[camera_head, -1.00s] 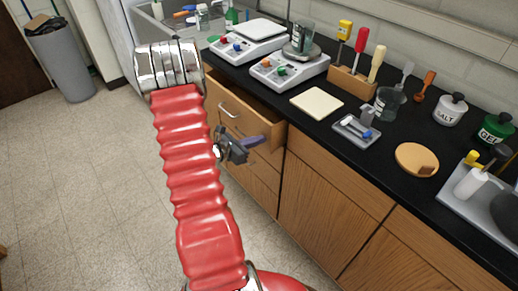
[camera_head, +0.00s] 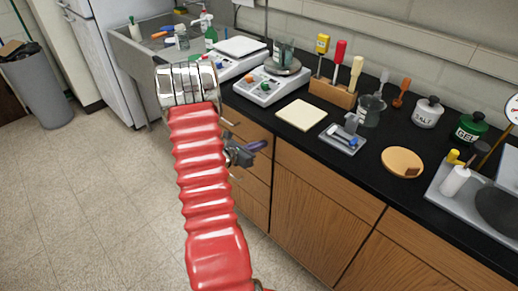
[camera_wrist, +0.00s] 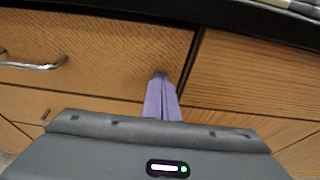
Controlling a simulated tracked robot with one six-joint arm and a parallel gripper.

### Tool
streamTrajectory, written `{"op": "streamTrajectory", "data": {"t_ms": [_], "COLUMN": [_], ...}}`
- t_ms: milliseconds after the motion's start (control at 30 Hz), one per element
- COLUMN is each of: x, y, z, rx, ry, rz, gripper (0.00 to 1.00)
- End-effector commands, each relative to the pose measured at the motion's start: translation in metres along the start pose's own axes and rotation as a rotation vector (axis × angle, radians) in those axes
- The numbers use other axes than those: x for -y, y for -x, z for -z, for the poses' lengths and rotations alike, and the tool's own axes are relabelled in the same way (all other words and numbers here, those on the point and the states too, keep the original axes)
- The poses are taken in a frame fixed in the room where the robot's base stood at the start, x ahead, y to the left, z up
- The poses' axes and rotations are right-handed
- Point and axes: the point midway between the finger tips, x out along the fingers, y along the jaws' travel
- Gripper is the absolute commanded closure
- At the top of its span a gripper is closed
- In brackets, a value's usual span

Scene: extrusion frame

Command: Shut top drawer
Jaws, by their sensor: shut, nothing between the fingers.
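The wooden top drawer (camera_head: 254,133) is in the cabinet under the black counter. Its front now looks flush, or nearly so, with the cabinet face, and no open drawer inside shows. In the wrist view the drawer front (camera_wrist: 110,65) fills the upper left, with a metal handle (camera_wrist: 32,62) at the left. My gripper (camera_head: 262,145) is shut and empty, with its purple fingers at the right part of the drawer front. In the wrist view the fingertips (camera_wrist: 162,82) appear to touch the front near its right edge. My red arm hides part of the drawers in the head view.
The counter (camera_head: 265,115) above holds two scales, a cream pad (camera_head: 301,114), a grey tray (camera_head: 342,139) and a tool block (camera_head: 332,93). Cabinet doors (camera_head: 325,205) stand to the right. The floor (camera_head: 90,200) at the left is clear, with a bin (camera_head: 40,85) beyond.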

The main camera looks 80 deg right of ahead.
Motion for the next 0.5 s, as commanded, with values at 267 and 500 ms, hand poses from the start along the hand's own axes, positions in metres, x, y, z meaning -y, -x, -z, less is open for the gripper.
{"op": "streamTrajectory", "data": {"t_ms": [267, 500], "x": [-0.001, 0.0], "y": [-0.005, 0.015], "z": [-0.003, 0.004], "rx": [0.001, 0.001], "ry": [-0.005, -0.003], "rz": [-0.003, -0.006], "gripper": [1.0, 1.0]}}
